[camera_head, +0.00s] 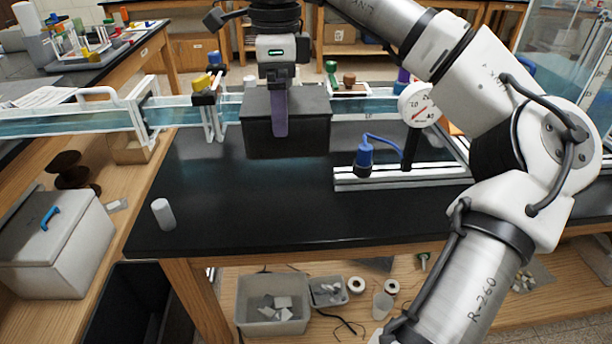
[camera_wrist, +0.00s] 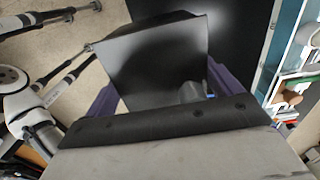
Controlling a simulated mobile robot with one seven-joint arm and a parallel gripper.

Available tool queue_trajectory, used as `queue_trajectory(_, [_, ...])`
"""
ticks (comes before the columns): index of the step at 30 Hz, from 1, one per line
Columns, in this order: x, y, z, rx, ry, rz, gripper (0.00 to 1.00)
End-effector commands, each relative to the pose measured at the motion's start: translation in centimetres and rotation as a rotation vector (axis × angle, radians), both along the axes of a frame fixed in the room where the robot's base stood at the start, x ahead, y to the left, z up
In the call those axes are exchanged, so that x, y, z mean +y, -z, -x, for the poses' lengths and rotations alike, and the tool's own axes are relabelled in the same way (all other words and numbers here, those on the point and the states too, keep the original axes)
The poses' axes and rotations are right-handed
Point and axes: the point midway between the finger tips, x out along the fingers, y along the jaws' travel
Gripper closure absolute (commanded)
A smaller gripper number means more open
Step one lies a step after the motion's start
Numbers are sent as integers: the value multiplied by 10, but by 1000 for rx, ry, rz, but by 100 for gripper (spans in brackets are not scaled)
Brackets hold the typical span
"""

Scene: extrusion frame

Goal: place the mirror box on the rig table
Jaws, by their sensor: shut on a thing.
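The mirror box, a black box with flat sides (camera_head: 308,128), hangs in my gripper (camera_head: 280,125) over the back middle of the rig table (camera_head: 240,215), which has a black top. One purple finger lies across the box's front face. In the wrist view, the box's dark panel (camera_wrist: 150,62) sits between both purple fingers of my gripper (camera_wrist: 163,92), slightly tilted in the picture. I cannot tell whether the box's underside touches the table. The far finger is hidden by the box in the head view.
A water channel (camera_head: 60,121) runs along the table's back, behind the box. A metal-railed stand (camera_head: 400,177) with a blue device (camera_head: 365,155) and a dial gauge (camera_head: 418,104) is to the right. A white cylinder (camera_head: 163,213) stands at the front left. The table's front middle is clear.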

Motion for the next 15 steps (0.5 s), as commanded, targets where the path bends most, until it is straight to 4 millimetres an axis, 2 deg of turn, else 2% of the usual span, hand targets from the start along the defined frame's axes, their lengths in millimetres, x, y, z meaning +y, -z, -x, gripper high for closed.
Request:
queue_trajectory(1, [0, 14, 1, 4, -2, -2, 54])
queue_trajectory(9, [0, 85, 1, 4, -3, -2, 54])
queue_trajectory(15, [0, 125, 1, 1, -2, -3, 54])
